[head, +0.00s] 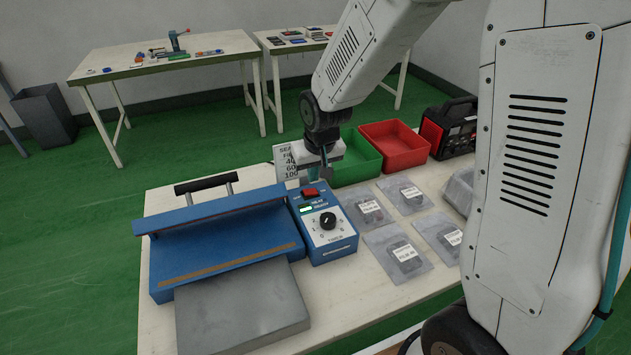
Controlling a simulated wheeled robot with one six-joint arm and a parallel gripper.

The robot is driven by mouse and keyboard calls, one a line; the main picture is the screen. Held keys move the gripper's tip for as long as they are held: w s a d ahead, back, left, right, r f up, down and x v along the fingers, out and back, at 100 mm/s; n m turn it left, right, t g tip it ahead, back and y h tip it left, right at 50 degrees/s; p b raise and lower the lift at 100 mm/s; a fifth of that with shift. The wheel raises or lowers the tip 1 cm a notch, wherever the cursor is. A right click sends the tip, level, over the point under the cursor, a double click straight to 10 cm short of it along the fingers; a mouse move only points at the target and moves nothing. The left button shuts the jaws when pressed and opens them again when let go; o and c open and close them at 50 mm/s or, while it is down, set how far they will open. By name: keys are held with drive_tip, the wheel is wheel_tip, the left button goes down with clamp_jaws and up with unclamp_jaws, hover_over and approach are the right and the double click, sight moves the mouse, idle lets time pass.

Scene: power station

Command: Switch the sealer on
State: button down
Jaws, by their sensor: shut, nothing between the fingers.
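The sealer (228,227) is a blue machine with a black handle and a grey plate in front, on the white table. Its blue control box (333,252) stands at its right side, with a white panel, a black dial (328,221) and a red switch (311,192) near the top. A small green and white patch shows beside the panel's upper text. My gripper (325,172) points down at the back of the control box, close to the red switch. It is shut and empty. Whether the fingertips touch the box, I cannot tell.
A white sign (287,162) stands behind the box, partly hidden by my gripper. A green bin (357,163) and a red bin (396,148) are behind on the right, beside a black and red device (447,126). Several labelled bags (394,252) lie right of the box.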

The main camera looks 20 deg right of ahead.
drive_tip(key=v, duration=1)
drive_tip(key=shift+d+r, duration=0.3)
drive_tip(key=shift+s, duration=0.1)
drive_tip(key=s+d+r+g, duration=0.1)
drive_tip(key=s+r, duration=0.2)
drive_tip(key=s, duration=1)
drive_tip(key=s+d+r, duration=0.2)
drive_tip(key=s+r, duration=0.2)
drive_tip(key=s, duration=0.9)
drive_tip(key=shift+s+g, duration=0.3)
drive_tip(key=shift+g, duration=0.1)
